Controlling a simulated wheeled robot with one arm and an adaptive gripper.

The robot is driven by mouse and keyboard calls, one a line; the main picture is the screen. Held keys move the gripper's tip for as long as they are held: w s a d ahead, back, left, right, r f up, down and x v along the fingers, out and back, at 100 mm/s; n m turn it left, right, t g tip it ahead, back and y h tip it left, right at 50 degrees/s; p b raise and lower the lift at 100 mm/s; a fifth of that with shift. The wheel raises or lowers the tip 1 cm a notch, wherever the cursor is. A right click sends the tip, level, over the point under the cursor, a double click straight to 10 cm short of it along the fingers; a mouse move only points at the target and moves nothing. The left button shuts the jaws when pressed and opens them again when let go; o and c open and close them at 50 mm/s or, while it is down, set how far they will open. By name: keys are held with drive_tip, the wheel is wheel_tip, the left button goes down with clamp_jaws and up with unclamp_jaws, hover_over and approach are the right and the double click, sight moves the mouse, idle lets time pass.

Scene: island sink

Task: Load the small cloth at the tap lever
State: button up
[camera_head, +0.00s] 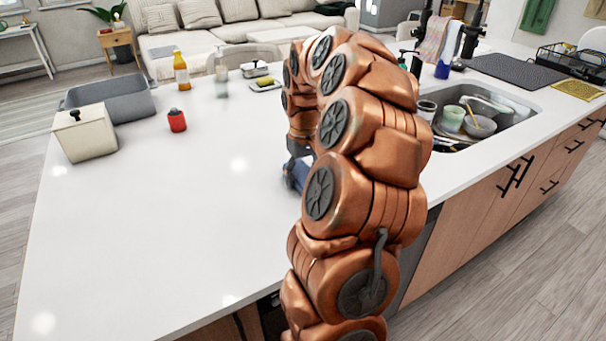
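Black tap fixtures (473,32) stand at the back of the island, behind the sink. A pale pink patterned cloth (431,38) and a narrower white cloth (453,39) hang among them. I cannot tell which one is at the lever; the lever itself is not clear. My gripper (294,176) shows only in part, low over the white counter and left of the sink, well apart from the cloths. My copper arm hides most of it, so its fingers and anything between them cannot be made out.
The sink (511,120) holds several cups and bowls. A dark drying mat (515,71) and a black rack (572,62) lie to its right. A grey tray (130,97), white canister (86,135), red jar (177,121) and bottles stand left. The counter's front left is clear.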

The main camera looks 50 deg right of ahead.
sight(303, 172)
drive_tip(key=o, duration=0.3)
drive_tip(key=shift+r, duration=0.1)
drive_tip(key=shift+r+b, duration=0.65)
drive_tip(key=shift+r, duration=5.4)
drive_tip(key=shift+a, duration=0.1)
drive_tip(key=a+n, duration=0.2)
drive_tip(key=a, duration=1.2)
drive_tip(key=s+a+f, duration=0.2)
drive_tip(key=s+a, duration=0.1)
drive_tip(key=a, duration=0.2)
drive_tip(key=s+a+f+n, duration=0.1)
drive_tip(key=s+a+f, duration=0.1)
drive_tip(key=s+a, duration=0.2)
drive_tip(key=s+a+f+n+g, duration=0.1)
drive_tip(key=s+a+f, duration=0.1)
drive_tip(key=s+a, duration=0.2)
drive_tip(key=shift+s+a, duration=0.15)
drive_tip(key=shift+a, duration=0.7)
drive_tip(key=shift+g, duration=0.4)
drive_tip(key=s+a+f, duration=0.1)
drive_tip(key=s+f, duration=0.1)
drive_tip(key=s, duration=0.1)
drive_tip(key=s+a+f, duration=0.1)
drive_tip(key=s+f, duration=0.1)
drive_tip(key=s, duration=0.2)
drive_tip(key=s+a+f, duration=0.2)
drive_tip(key=s, duration=0.1)
drive_tip(key=shift+s+a, duration=0.1)
drive_tip(key=shift+s, duration=0.25)
